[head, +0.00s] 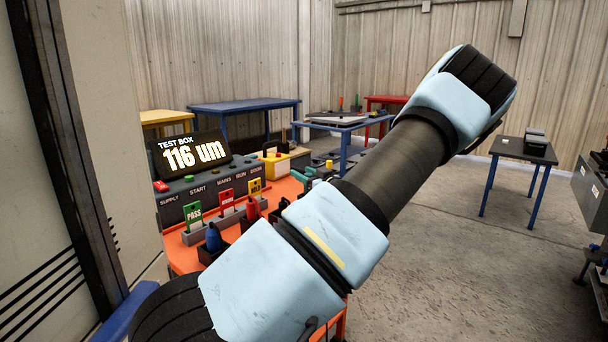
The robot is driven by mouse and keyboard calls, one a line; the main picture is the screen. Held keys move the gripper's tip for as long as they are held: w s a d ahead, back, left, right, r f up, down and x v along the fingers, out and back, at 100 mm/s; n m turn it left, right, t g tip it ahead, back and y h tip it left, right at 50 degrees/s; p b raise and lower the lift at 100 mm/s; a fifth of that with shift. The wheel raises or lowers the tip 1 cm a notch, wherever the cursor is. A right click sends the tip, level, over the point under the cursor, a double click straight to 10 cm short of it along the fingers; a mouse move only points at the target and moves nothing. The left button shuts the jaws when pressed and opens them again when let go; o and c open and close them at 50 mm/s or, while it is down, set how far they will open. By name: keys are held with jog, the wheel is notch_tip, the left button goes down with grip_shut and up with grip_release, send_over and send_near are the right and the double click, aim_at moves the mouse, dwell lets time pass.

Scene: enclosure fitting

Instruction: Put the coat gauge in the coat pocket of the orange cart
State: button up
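The orange cart (178,252) stands at the left, partly hidden behind my arm. On it, a test box (190,155) shows "116 um" on its screen. Small black pockets hold a blue-handled item (213,238) and a red-handled item (250,211). A yellow box (275,166) with a dark handle and a small teal item (304,176) sit toward the cart's far end. I cannot tell which item is the coat gauge or which pocket is the coat pocket. My arm crosses the view, and my gripper does not show.
Green PASS (194,214), red (226,199) and yellow (255,188) tags stand along the cart. A blue table (244,106) is behind, and a dark table (524,152) stands at the right. A tall pale panel fills the left edge. The floor at right centre is clear.

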jog(key=shift+o, duration=0.3)
jog(key=shift+r, duration=0.15)
jog(key=b+v, duration=0.1)
jog(key=v, duration=1.1)
